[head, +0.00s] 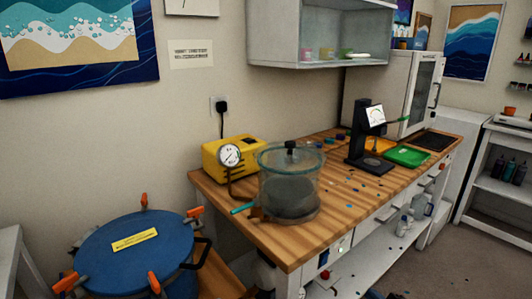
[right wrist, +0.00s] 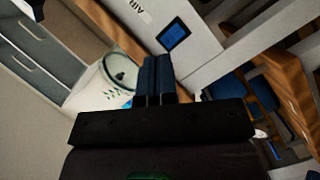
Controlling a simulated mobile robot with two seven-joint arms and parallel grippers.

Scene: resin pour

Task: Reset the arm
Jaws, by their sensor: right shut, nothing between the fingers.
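My right gripper (right wrist: 157,64) shows in the right wrist view, its two dark fingers pressed together with nothing between them. Beyond the fingertips are a white panel with a small blue screen (right wrist: 174,34) and a pale round container (right wrist: 122,72). The fingers appear clear of both, though the exact gap cannot be told. My left gripper is in neither view.
A wooden workbench (head: 262,229) holds a glass chamber (head: 288,184), a yellow pump (head: 212,155), a black stand (head: 366,147) and a green tray (head: 405,156). A blue lidded drum (head: 110,262) stands front left. A white shelf unit (head: 498,190) stands right, beyond open floor.

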